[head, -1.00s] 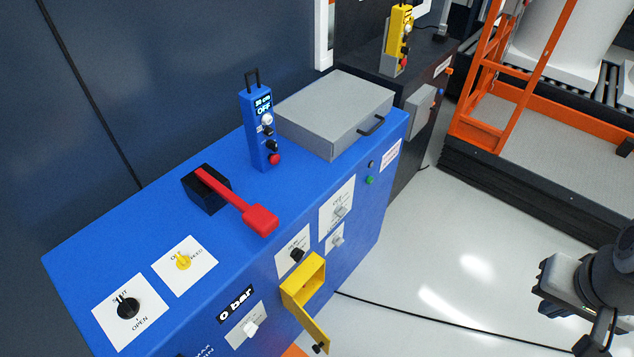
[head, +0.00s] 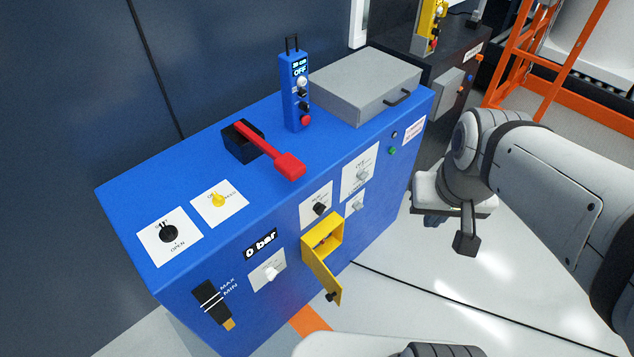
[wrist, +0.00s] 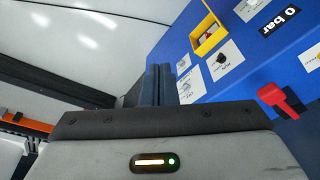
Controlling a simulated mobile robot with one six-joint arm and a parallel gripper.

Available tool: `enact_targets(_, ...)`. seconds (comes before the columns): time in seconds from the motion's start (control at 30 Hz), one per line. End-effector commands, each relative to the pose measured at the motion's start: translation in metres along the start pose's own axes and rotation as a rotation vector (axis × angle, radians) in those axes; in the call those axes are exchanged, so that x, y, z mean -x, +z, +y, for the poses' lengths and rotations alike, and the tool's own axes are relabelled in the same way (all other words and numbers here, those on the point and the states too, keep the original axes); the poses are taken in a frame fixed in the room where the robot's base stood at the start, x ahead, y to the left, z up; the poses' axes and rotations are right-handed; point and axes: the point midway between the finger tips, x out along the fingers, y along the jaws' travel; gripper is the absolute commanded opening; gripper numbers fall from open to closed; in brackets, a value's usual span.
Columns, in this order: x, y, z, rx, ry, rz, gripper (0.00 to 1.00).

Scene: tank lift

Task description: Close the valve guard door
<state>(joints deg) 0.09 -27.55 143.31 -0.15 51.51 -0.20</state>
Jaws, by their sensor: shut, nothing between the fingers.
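The valve guard is a yellow box (head: 336,226) on the front of the blue cabinet. Its yellow door (head: 322,276) stands open, swung out from the box, with a black knob (head: 332,297) near its free end. The guard also shows at the top of the wrist view (wrist: 211,41). My gripper (head: 432,221) is to the right of the guard, apart from it and from the cabinet front. Its blue fingers show together in the wrist view (wrist: 157,84), with nothing between them.
The blue cabinet (head: 215,265) carries a red lever (head: 270,152), a blue control box (head: 295,90), a grey case (head: 365,84) and several knobs. A black cable lies on the floor (head: 470,315).

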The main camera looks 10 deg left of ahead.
Motion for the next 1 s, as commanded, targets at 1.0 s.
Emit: enact_targets(1.0, -0.277, 0.057, -0.173, 1.515, 0.302, -0.421, 0.00)
